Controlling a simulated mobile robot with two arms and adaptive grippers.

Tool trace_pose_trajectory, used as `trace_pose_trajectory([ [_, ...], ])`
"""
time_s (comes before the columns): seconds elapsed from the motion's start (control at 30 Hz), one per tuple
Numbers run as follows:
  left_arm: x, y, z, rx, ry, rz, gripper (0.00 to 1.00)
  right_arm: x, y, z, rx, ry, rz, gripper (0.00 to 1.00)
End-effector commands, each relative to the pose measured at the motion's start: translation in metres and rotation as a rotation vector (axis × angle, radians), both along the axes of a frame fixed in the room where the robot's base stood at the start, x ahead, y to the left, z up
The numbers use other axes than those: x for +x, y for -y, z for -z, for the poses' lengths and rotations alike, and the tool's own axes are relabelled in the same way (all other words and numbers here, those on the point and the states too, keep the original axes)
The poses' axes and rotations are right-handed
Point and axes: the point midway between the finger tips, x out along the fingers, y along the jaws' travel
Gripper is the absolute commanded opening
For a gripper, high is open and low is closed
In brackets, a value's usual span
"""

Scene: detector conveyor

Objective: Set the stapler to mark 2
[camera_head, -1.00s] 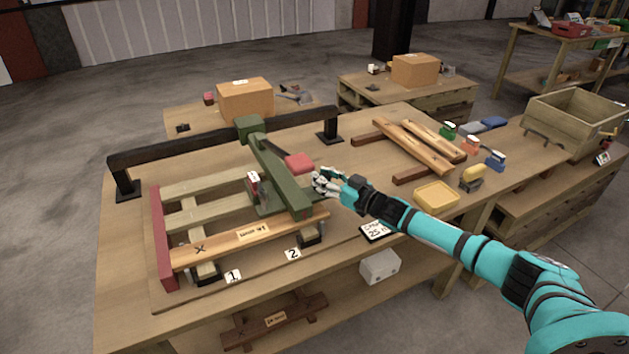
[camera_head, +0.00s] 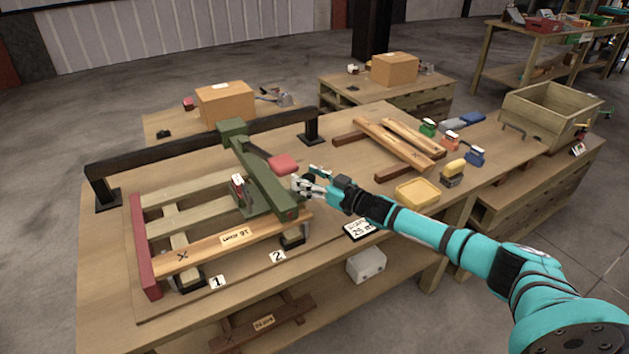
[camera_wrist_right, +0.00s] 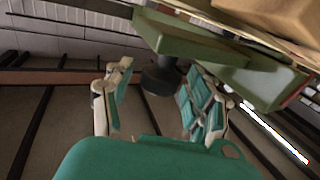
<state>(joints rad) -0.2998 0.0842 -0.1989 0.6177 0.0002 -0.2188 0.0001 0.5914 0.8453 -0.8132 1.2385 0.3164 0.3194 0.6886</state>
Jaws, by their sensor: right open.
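The stapler is a long green arm (camera_head: 262,172) on the black rail, with a red pad (camera_head: 284,164) beside it. Its front end reaches over the wooden frame near the mark 2 label (camera_head: 278,256). The mark 1 label (camera_head: 217,281) lies further left. My right gripper (camera_head: 300,187) is open just right of the stapler's front part. In the right wrist view, a dark round knob (camera_wrist_right: 160,78) under a green part of the stapler (camera_wrist_right: 188,40) shows beyond and between my open fingers (camera_wrist_right: 158,105). I cannot tell whether they touch it. My left gripper is out of view.
The black rail (camera_head: 280,127) runs along the back. The wooden frame has a red end board (camera_head: 146,245) and a labelled front plank (camera_head: 207,244). A yellow tray (camera_head: 417,192), a black-edged card (camera_head: 361,229) and small coloured tools lie right. A wooden crate (camera_head: 545,120) stands further right.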

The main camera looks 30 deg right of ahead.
Motion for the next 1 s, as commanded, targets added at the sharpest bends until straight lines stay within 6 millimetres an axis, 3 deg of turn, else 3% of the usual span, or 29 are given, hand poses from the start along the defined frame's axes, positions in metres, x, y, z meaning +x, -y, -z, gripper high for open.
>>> trace_pose_trajectory([
  [0.17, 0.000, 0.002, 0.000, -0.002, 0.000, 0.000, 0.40, -0.017, 0.009, 0.002, 0.000, -0.003, 0.001, 0.56],
  [0.6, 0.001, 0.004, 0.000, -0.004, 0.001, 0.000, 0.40, -0.095, 0.044, 0.002, -0.003, -0.006, 0.002, 0.56],
  [1.0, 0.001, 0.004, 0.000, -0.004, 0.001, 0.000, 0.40, -0.110, 0.051, 0.000, -0.002, -0.002, 0.002, 0.56],
])
